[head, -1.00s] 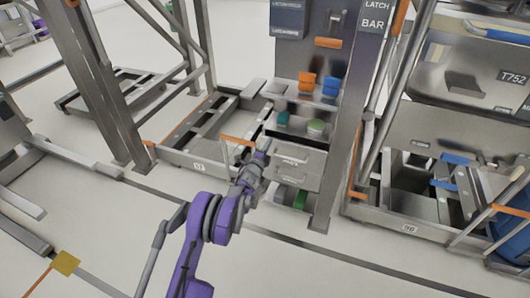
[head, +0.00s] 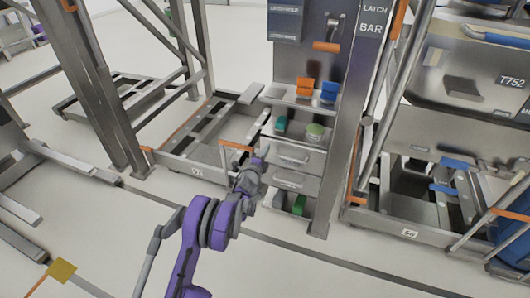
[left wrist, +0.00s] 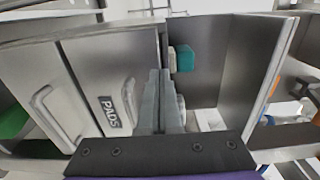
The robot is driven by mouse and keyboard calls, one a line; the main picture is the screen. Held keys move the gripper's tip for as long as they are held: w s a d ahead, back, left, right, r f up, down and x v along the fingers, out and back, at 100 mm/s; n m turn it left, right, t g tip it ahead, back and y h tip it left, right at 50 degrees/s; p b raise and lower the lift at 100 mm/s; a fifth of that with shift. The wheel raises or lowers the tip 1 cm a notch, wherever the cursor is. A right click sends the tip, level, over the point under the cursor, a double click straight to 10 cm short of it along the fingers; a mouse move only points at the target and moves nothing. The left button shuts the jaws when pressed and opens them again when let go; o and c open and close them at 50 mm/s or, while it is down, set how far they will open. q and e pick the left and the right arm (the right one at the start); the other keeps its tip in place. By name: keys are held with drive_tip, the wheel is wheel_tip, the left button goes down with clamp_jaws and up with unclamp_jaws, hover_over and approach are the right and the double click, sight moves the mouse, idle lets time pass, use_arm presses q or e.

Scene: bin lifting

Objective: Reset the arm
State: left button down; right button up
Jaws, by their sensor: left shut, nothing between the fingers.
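My left arm, purple and grey, reaches up from the bottom of the head view. Its gripper (head: 260,158) is in front of the grey drawer cabinet, left of the upper drawer handle. In the left wrist view the two grey fingers (left wrist: 160,100) are together with nothing between them. The cabinet's drawers (head: 293,158) look shut in the head view. My right gripper is in neither view.
Shelves above the drawers hold orange blocks (head: 304,88), blue blocks (head: 329,92), a green item (head: 281,124) and a round green-topped container (head: 315,131). A steel post (head: 338,150) stands right of the cabinet. Pale floor (head: 330,270) lies open in front.

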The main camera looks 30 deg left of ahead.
use_arm(q)
drive_tip(key=p+v, duration=0.1)
drive_tip(key=v, duration=0.9)
drive_tip(key=shift+s+p, duration=0.2)
drive_tip(key=shift+p, duration=0.2)
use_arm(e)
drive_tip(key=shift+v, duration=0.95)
use_arm(q)
drive_tip(key=s+d+r+n+g, duration=0.6)
drive_tip(key=s+d+r+n, duration=0.35)
drive_tip(key=d, duration=0.25)
drive_tip(key=s+d+f+n+g+h, duration=0.15)
drive_tip(key=s+d, duration=0.35)
drive_tip(key=s, duration=0.5)
drive_tip(key=s+d+n+g+h, duration=0.1)
drive_tip(key=s+d+n+g, duration=0.15)
drive_tip(key=s+d, duration=0.45)
drive_tip(key=s+d+f+n+g+h, duration=0.1)
drive_tip(key=s+d+n+g+h, duration=0.15)
drive_tip(key=s, duration=0.95)
wheel_tip(320, 180, up, 25)
drive_tip(key=d+y+p, duration=0.1)
drive_tip(key=p, duration=2.1)
drive_tip(key=shift+w+r+m, duration=0.15)
drive_tip(key=shift+w+m, duration=0.05)
drive_tip(key=shift+m, duration=0.1)
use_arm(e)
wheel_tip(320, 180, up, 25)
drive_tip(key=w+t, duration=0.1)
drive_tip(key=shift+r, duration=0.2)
